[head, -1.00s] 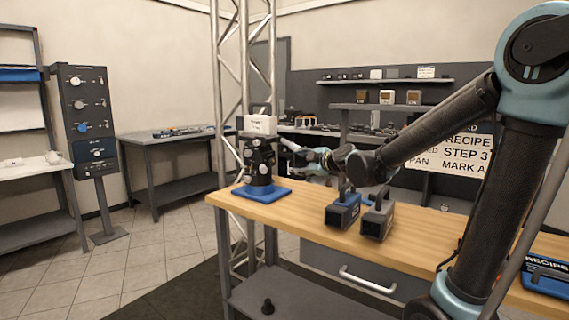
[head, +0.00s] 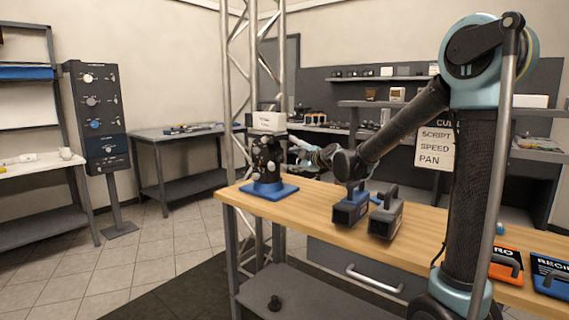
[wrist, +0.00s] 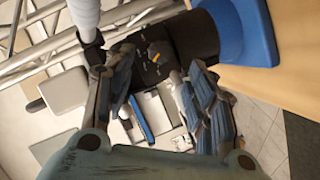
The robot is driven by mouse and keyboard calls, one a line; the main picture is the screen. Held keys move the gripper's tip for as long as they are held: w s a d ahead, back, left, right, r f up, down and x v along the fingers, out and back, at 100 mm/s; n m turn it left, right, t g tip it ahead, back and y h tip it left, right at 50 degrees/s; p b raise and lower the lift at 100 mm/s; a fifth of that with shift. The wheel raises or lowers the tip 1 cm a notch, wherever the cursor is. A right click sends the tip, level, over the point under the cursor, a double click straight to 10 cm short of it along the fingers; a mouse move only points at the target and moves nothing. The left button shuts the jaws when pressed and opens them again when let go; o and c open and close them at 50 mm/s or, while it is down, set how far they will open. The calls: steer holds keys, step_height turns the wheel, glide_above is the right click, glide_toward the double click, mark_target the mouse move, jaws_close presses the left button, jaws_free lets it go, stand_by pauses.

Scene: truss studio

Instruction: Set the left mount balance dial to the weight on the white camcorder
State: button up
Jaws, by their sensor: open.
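The white camcorder (head: 267,121) sits on top of a black mount (head: 266,160) with a blue base (head: 268,190), at the left end of the wooden bench. Its small label is too small to read. My gripper (head: 305,155) is open and empty, just right of the mount at about mid height. In the wrist view my open fingers (wrist: 162,80) point toward the black mount body, where a small yellow-marked dial (wrist: 155,52) shows just beyond them. The dial's setting cannot be read. The blue base (wrist: 245,30) shows at upper right.
Two dark camcorders with handles (head: 350,207) (head: 385,216) stand on the wooden bench (head: 320,205) below my forearm. A metal truss (head: 235,60) rises behind the mount. A control panel (head: 95,115) stands at far left. Orange and blue cases lie at lower right.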

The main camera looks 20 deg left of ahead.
mark_target(282, 160)
steer(key=shift+x, duration=3.9)
steer(key=c, duration=1.1)
